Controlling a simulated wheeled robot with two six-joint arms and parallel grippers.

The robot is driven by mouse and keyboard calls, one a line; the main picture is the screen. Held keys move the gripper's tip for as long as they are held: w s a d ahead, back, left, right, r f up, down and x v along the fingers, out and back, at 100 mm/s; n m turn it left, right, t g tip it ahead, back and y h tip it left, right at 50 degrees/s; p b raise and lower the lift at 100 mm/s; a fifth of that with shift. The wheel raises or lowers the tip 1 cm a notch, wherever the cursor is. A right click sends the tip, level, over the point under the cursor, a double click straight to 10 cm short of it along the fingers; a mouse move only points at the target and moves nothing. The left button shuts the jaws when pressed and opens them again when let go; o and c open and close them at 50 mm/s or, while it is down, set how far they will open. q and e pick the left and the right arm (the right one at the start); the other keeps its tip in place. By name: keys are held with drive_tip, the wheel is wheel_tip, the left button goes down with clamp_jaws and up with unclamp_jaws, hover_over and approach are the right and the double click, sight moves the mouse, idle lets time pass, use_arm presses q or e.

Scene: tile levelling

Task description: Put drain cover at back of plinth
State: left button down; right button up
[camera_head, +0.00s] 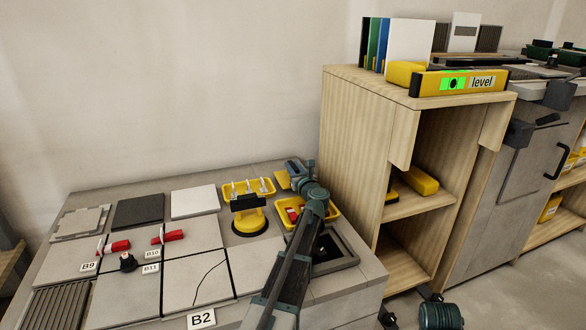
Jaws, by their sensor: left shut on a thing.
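The plinth (350,292) is the low grey block at the lower left, topped with tiles. My left arm reaches across its right side from the bottom. My left gripper (294,178) is at the plinth's back right, near the wall. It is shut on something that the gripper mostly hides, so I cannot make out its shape. A dark square recess with a grey frame (347,247) is at the plinth's right, partly behind my arm. I cannot clearly pick out the drain cover. My right gripper is not in view.
A yellow tray (262,194) with clips and a yellow suction lifter (249,222) stand left of my arm. Another yellow tray (334,211) holds red pieces. Red clips (120,246) lie on the tiles. A wooden cabinet (357,140) with a yellow level (458,82) rises close on the right.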

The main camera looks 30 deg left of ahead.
use_arm(q)
drive_tip(key=shift+f, duration=0.3)
drive_tip(key=c, duration=0.7)
unclamp_jaws()
drive_tip(key=shift+r, duration=0.1)
drive_tip(key=shift+r+p, duration=0.45)
drive_tip(key=shift+r, duration=0.1)
drive_tip(key=shift+s+d+r, duration=0.2)
drive_tip(key=shift+d, duration=0.05)
drive_tip(key=v, duration=1.1)
drive_tip(key=shift+s+d+f, duration=0.1)
drive_tip(key=shift+d+f, duration=0.05)
